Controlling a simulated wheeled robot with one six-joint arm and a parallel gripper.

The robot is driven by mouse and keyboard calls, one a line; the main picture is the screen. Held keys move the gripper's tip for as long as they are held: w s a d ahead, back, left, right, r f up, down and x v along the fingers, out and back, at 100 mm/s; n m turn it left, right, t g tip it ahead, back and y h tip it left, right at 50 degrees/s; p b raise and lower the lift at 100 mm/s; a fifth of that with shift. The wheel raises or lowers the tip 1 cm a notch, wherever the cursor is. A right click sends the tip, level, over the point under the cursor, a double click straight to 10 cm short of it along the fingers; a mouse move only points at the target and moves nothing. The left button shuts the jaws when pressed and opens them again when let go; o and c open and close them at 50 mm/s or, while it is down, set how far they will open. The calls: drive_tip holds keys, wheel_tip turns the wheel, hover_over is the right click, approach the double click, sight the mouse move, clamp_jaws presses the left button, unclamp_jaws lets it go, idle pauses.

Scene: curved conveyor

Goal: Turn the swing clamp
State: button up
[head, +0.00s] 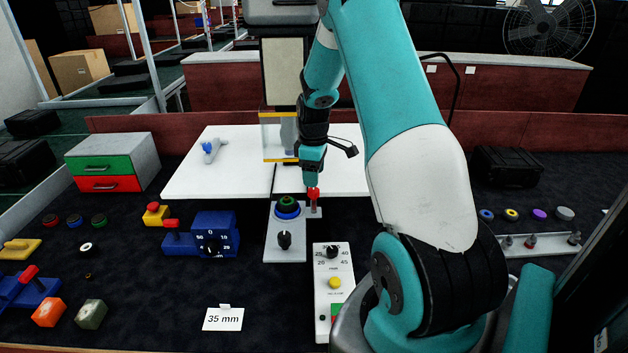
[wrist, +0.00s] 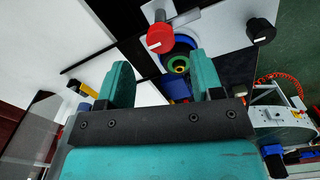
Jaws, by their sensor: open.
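A grey fixture plate (head: 285,245) stands in the middle of the dark bench. It carries green and blue stacked rings (head: 287,207), a black knob (head: 284,240) and a red-topped post (head: 313,194) at its far right corner, which looks like the swing clamp. My gripper (head: 312,178) points down just above the red top; whether they touch is hard to tell. In the wrist view my gripper (wrist: 162,80) is open with nothing between its fingers. The red top (wrist: 160,38), with a white line, shows just beyond the fingertips, beside the rings (wrist: 178,66). The black knob (wrist: 262,30) is farther right.
White boards (head: 225,178) lie behind the fixture. A blue dial box (head: 205,235) stands to its left and a white panel with a yellow button (head: 330,290) in front. A green-and-red drawer box (head: 112,162) is at the far left.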

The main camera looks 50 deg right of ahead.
sight(313, 190)
drive_tip(key=shift+f+p, duration=0.8)
drive_tip(key=shift+f, duration=1.8)
drive_tip(key=c, duration=0.9)
